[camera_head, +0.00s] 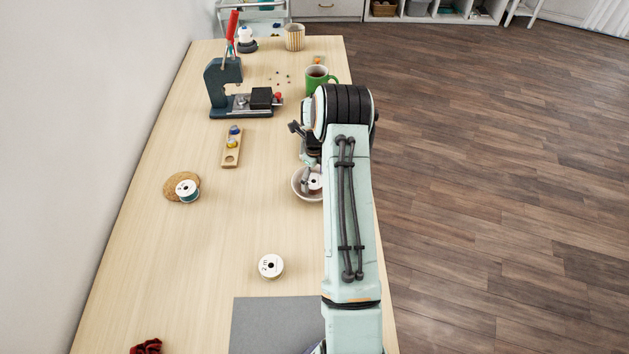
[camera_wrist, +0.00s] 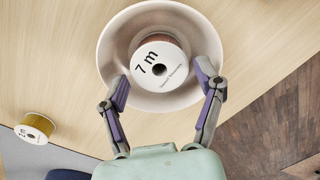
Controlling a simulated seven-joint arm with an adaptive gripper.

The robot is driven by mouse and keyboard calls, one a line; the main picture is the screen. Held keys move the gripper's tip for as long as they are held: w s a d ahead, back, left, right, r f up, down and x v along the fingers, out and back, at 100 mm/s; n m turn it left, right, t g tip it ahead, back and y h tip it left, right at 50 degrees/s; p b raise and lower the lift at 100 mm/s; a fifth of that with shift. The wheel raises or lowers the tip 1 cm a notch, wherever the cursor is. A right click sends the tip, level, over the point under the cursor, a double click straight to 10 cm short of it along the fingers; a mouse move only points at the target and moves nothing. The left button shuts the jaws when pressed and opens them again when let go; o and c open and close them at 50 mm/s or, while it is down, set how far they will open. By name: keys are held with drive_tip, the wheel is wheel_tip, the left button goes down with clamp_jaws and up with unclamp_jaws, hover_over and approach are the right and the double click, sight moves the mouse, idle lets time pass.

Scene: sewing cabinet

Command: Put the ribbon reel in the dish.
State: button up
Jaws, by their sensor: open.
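A ribbon reel (camera_wrist: 160,64) with a white "7 m" face and reddish-brown ribbon sits inside the white dish (camera_wrist: 113,50), face toward my wrist camera. In the head view the dish (camera_head: 299,190) is at the table's right side, and the reel (camera_head: 316,183) shows partly in it beside my arm. My gripper (camera_wrist: 164,84) is open over the dish, one finger on each side of the reel, with gaps visible between fingertips and reel. My arm hides the dish's right part in the head view.
A "2 m" reel (camera_head: 270,266) stands nearer the front; another reel (camera_head: 187,189) is on a cork mat (camera_head: 172,190). A wooden holder (camera_head: 231,157), a press (camera_head: 225,88) and a green mug (camera_head: 316,80) are farther back. A grey mat (camera_head: 272,325) lies in front.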

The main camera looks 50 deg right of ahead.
wheel_tip(320, 180, up, 10)
drive_tip(key=s+a+r+n, duration=0.1)
drive_tip(key=a+r+n, duration=0.4)
drive_tip(key=a+n, duration=0.25)
drive_tip(key=s+a+r+n, duration=0.2)
drive_tip(key=a+r+n, duration=0.45)
drive_tip(key=a, duration=0.25)
drive_tip(key=s+a+n, duration=1.6)
drive_tip(key=s+n, duration=0.2)
drive_tip(key=n, duration=0.4)
drive_tip(key=shift+s+r+y, duration=0.25)
drive_tip(key=shift+r+y, duration=0.1)
drive_tip(key=shift+y, duration=0.05)
